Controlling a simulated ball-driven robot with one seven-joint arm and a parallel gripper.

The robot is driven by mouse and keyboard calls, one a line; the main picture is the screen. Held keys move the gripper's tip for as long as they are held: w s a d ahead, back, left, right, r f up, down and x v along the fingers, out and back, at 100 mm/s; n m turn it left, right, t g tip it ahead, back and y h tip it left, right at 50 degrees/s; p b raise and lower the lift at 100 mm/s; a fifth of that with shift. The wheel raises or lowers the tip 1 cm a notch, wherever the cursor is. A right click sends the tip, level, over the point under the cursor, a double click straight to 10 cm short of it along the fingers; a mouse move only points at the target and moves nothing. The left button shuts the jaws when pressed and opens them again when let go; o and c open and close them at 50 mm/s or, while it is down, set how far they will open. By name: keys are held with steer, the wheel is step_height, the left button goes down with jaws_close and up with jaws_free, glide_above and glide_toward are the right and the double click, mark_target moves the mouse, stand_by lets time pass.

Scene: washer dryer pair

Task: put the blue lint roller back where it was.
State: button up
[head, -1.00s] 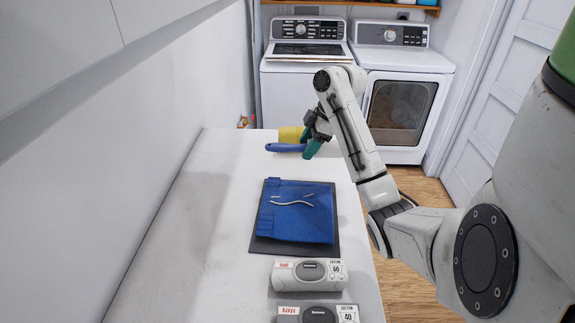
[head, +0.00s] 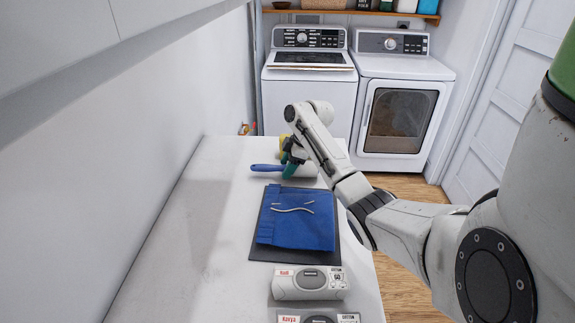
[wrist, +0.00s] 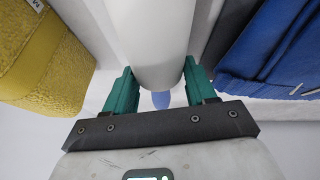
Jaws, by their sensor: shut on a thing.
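The lint roller lies crosswise at the far part of the table, with its blue handle (head: 266,167) pointing left and its white roll (head: 308,171) to the right. My gripper (head: 290,170) comes from the right, and its teal fingers are shut on the roll. In the wrist view the white roll (wrist: 150,40) passes between the fingers (wrist: 161,92), with a bit of blue handle (wrist: 161,100) beyond. I cannot tell whether the roller touches the tabletop.
A yellow item (head: 284,141) stands just behind the roller. A blue folded cloth (head: 295,228) lies on a dark board (head: 258,240) in front. Labelled grey devices (head: 308,283) sit nearer. The table's left side (head: 200,230) is clear; a washer (head: 310,85) and dryer (head: 402,110) stand beyond.

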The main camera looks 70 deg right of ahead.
steer(key=shift+f, duration=0.25)
steer(key=shift+f, duration=0.15)
steer(key=o, duration=1.1)
steer(key=b+v, duration=0.2)
steer(key=v, duration=1)
